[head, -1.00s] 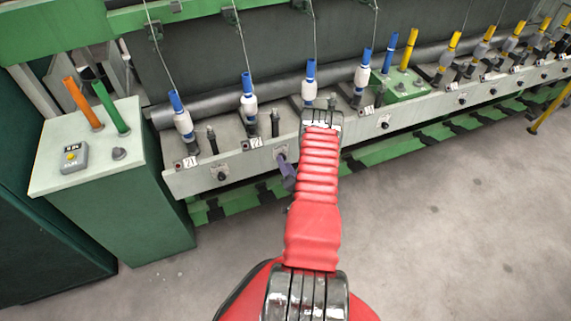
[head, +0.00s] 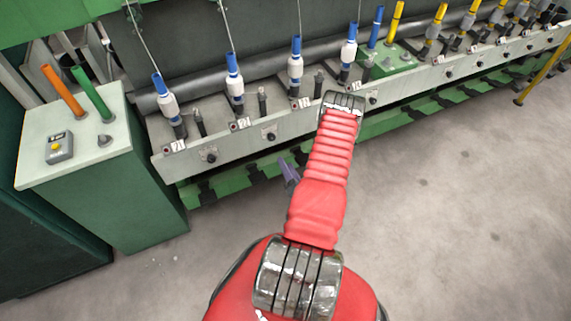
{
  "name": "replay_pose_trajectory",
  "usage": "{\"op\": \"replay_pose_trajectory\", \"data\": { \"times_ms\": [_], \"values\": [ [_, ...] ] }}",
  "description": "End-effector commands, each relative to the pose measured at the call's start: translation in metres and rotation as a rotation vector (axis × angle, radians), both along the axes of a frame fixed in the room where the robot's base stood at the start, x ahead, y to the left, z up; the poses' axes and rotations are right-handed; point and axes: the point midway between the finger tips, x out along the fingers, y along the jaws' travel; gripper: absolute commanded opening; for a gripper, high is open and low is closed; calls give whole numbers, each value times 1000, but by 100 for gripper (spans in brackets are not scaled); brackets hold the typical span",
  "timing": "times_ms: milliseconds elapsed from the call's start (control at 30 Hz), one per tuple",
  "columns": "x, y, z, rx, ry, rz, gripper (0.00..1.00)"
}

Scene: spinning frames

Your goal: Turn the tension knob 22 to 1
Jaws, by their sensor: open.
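The tension knob 22 (head: 270,136) is a small dark knob on a pale plate on the grey rail's front face, right of the label 22 (head: 240,125). Its setting is too small to read. My gripper (head: 288,172) shows only as a purple-grey piece, left of my red arm and partly hidden by it. It is open and appears in the picture below and slightly right of the knob, apart from it. Nothing shows in it.
A similar knob (head: 210,157) sits to the left, another (head: 373,98) to the right. Bobbins with blue tops (head: 235,83) stand above the rail. A green cabinet (head: 105,185) with a control box (head: 59,148) stands left. The floor (head: 450,220) at right is open.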

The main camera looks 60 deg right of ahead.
Motion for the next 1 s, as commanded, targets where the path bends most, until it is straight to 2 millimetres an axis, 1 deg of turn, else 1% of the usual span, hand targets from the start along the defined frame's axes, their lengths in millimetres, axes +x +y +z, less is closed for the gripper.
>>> {"op": "replay_pose_trajectory", "data": {
  "times_ms": [233,367,467,600,800,1000],
  "values": [
    [1,1,0,0,0,2,44],
    [7,9,-8,-6,9,17,44],
    [9,9,-9,-83,49,19,44],
    [11,8,-11,-238,137,20,44],
    [11,4,-9,-492,281,12,44],
    [10,0,-6,-669,388,1,44]
  ]
}}
